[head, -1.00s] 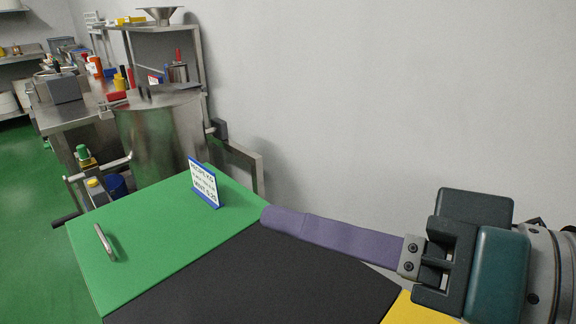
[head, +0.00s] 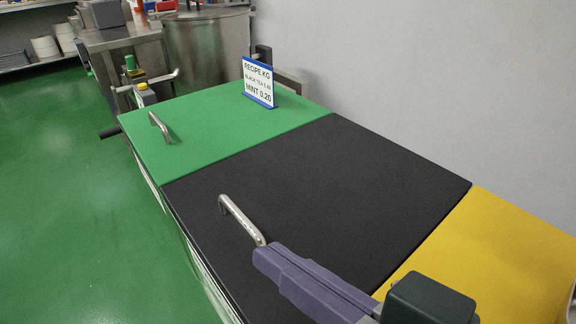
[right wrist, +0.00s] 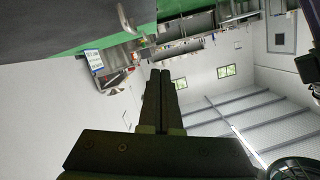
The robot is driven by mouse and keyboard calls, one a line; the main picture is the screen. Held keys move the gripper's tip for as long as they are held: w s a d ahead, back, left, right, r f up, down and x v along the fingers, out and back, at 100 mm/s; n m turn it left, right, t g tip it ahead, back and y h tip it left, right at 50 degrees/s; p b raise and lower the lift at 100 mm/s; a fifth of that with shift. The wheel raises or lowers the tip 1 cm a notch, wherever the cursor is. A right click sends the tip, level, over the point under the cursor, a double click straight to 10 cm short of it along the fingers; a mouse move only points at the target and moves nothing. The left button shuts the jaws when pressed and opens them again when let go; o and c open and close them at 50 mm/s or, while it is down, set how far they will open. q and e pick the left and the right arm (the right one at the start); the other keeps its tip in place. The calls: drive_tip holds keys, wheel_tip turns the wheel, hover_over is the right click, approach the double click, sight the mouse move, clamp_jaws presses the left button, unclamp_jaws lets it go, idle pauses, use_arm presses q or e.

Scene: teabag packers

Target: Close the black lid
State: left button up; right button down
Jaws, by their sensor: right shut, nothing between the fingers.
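The black lid (head: 330,190) lies flat in the head view, level with the lids on either side. Its metal bar handle (head: 240,220) is near its front left edge. My right gripper (head: 262,257), with purple fingers, is shut and empty. Its tips overlap the near end of the handle in the picture; I cannot tell whether they touch it. In the right wrist view the shut fingers (right wrist: 160,74) look dark, with the black lid (right wrist: 60,22) at the upper left. My left gripper is not in view.
A green lid (head: 215,135) with a recipe sign (head: 258,82) adjoins the black lid at the back left. A yellow lid (head: 500,255) adjoins it at the right. A wall (head: 430,90) runs behind. Open green floor (head: 70,200) lies to the left.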

idle(0.5)
wheel_tip(320, 180, up, 5)
drive_tip(key=p, duration=0.6)
drive_tip(key=s+a+f+b+v, duration=0.1)
drive_tip(key=v, duration=0.8)
drive_tip(key=s+d+r+m+g+h+p, duration=0.35)
drive_tip(key=d+r+g+h+p, duration=0.55)
drive_tip(key=d+p, duration=0.6)
wheel_tip(320, 180, up, 36)
drive_tip(key=a+n+t+h+p, duration=0.1)
drive_tip(key=a+p, duration=0.1)
drive_tip(key=p, duration=3.5)
drive_tip(key=shift+s, duration=0.4)
